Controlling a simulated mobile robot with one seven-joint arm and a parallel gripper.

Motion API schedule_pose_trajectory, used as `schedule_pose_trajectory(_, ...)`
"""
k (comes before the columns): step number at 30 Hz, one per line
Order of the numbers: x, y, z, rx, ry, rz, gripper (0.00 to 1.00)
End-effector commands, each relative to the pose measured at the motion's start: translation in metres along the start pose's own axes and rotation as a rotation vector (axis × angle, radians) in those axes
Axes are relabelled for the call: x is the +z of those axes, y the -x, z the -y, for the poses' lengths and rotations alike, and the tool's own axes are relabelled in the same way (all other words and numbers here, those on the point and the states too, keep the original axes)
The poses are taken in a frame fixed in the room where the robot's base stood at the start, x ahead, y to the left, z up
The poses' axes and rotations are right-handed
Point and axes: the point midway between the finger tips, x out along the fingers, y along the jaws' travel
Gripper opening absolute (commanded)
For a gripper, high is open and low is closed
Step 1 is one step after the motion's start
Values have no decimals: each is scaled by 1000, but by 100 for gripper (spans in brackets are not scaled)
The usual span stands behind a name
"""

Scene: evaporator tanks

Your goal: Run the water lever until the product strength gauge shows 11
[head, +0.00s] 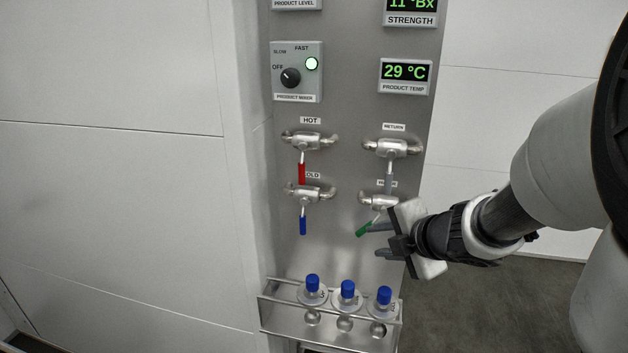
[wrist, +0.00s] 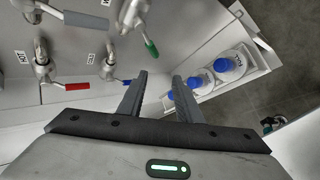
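The strength gauge (head: 411,7) at the top of the panel reads 11 °Bx, its top edge cut off. The green-handled lever (head: 366,228) is the lower right valve. Its label is partly legible. Its handle tilts down and left, while the other handles hang straight down. It also shows in the wrist view (wrist: 151,48), ahead of the fingers. My gripper (head: 377,240) is beside the green handle, at its right and slightly below in the head view. In the wrist view my gripper (wrist: 159,76) has its fingers apart, with nothing between them.
The grey return lever (head: 389,182), red hot lever (head: 302,173) and blue cold lever (head: 303,224) are nearby. A rack (head: 330,322) with blue-capped bottles (head: 347,294) stands below. The temperature display (head: 405,72) reads 29 °C. The mixer knob (head: 290,78) has a lit green lamp beside it.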

Motion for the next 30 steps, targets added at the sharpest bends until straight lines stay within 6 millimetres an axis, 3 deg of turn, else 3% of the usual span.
schedule_pose_trajectory(1,-2,-16,26,25,-208,-41,32)
schedule_pose_trajectory(3,-7,-26,42,77,-543,-118,32)
schedule_pose_trajectory(9,3,-32,61,228,-1455,-394,32)
schedule_pose_trajectory(13,19,-22,64,297,-1851,-577,32)
schedule_pose_trajectory(16,29,-14,64,327,-2022,-682,32)
schedule_pose_trajectory(21,34,-11,60,339,-2114,-749,32)
schedule_pose_trajectory(30,31,-52,27,334,-2112,-751,32)
